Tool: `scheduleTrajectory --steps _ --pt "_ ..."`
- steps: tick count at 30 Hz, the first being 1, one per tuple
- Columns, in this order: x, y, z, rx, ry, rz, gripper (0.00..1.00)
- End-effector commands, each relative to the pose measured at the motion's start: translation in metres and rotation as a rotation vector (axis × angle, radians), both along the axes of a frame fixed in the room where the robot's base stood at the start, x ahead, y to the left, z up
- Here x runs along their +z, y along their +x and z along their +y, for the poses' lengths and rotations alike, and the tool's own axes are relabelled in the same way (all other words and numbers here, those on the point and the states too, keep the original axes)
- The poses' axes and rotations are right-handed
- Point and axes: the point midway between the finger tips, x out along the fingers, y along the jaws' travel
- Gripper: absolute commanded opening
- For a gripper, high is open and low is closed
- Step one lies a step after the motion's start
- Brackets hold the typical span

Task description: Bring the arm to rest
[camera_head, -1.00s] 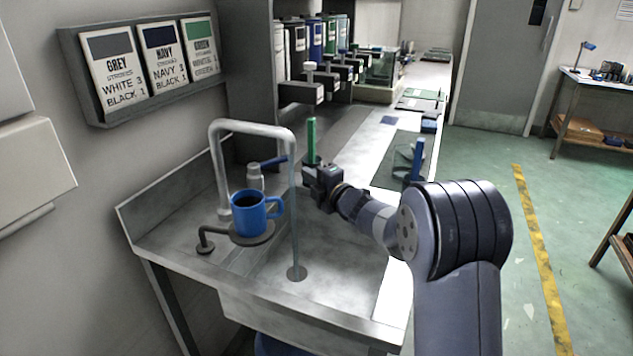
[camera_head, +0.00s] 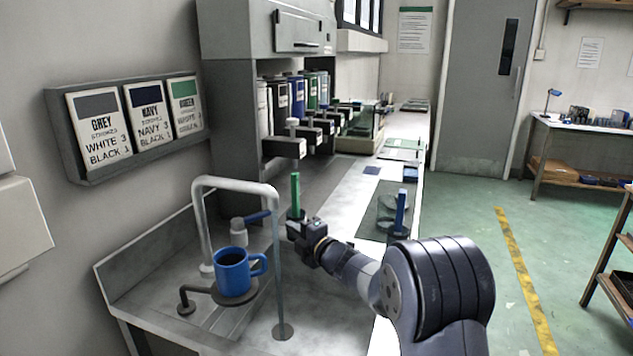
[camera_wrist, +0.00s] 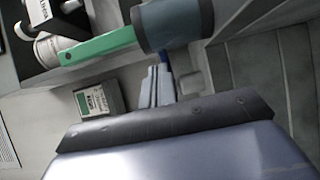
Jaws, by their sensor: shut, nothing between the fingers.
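My gripper (camera_head: 291,231) is shut and empty. It is raised over the steel counter (camera_head: 330,228), to the right of the sink tap. In the wrist view its fingers (camera_wrist: 158,84) are together. A green stick (camera_head: 295,188) stands upright in a dark holder just behind the gripper in the head view. The stick also shows in the wrist view (camera_wrist: 98,47), with a grey-blue cylinder (camera_wrist: 175,24) at its end. The gap between stick and gripper is hard to judge.
A blue mug (camera_head: 232,275) of dark liquid stands on a round plate beside the tap (camera_head: 199,225). Several dispensers (camera_head: 290,148) line the back wall. The floor at right is open.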

Motion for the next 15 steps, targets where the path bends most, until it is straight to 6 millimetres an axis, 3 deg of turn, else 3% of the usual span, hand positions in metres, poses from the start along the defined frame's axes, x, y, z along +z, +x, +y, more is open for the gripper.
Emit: scheduleTrajectory --steps 15 --pt "0.001 0.053 0.047 0.001 0.0 -0.001 0.0"
